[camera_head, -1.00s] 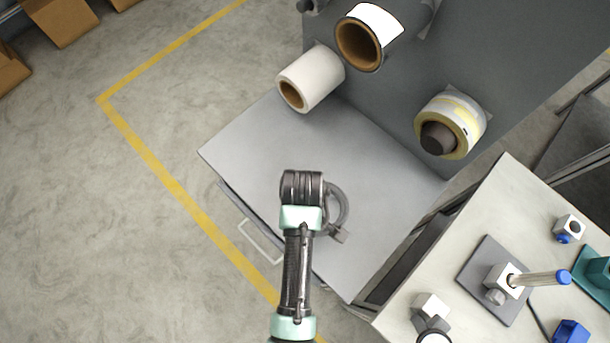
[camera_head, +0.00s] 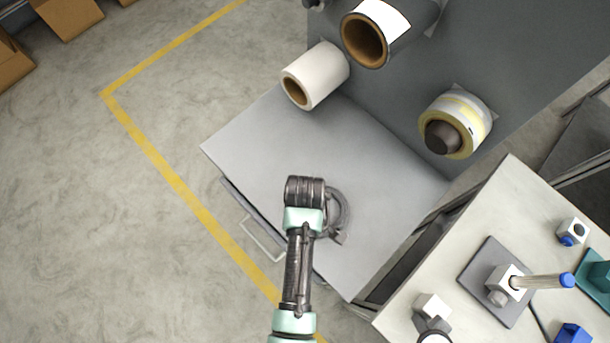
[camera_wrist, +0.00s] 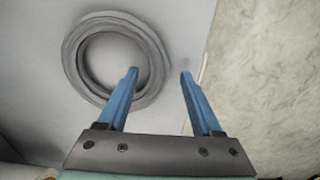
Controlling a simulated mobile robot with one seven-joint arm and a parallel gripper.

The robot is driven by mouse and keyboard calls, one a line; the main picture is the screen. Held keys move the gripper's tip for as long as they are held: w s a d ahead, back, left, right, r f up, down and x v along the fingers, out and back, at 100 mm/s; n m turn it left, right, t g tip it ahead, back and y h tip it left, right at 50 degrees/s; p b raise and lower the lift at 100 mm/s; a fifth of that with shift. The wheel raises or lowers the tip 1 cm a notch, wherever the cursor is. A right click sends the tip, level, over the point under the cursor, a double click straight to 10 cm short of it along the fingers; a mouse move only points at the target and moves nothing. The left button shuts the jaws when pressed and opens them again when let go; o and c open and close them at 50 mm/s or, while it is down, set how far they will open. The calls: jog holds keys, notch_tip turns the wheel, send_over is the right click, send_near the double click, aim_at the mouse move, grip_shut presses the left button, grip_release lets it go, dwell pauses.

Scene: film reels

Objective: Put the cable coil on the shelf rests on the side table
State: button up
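The cable coil (camera_head: 342,216) is a dark grey ring lying flat on the grey shelf (camera_head: 255,150). My arm hides its left part in the head view. In the wrist view the whole coil (camera_wrist: 72,62) shows at upper left. My gripper (camera_wrist: 159,73) is open, with blue fingers. In that view its left finger overlaps the coil's opening and its right finger is outside the ring, with part of the rim between them. Whether they touch it I cannot tell. The pale side table (camera_head: 510,185) stands at lower right.
A grey upright panel (camera_head: 400,95) behind the shelf carries a white roll (camera_head: 322,75), a brown-cored reel (camera_head: 366,40) and a yellow-white reel (camera_head: 465,118). The side table holds a grey plate with a blue-tipped rod (camera_head: 545,281), blue-and-white blocks and a teal part.

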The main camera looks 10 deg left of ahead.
jog(key=shift+r, duration=0.15)
notch_tip(320, 180, up, 12)
jog(key=p, duration=0.1)
dwell(0.4)
dwell(0.4)
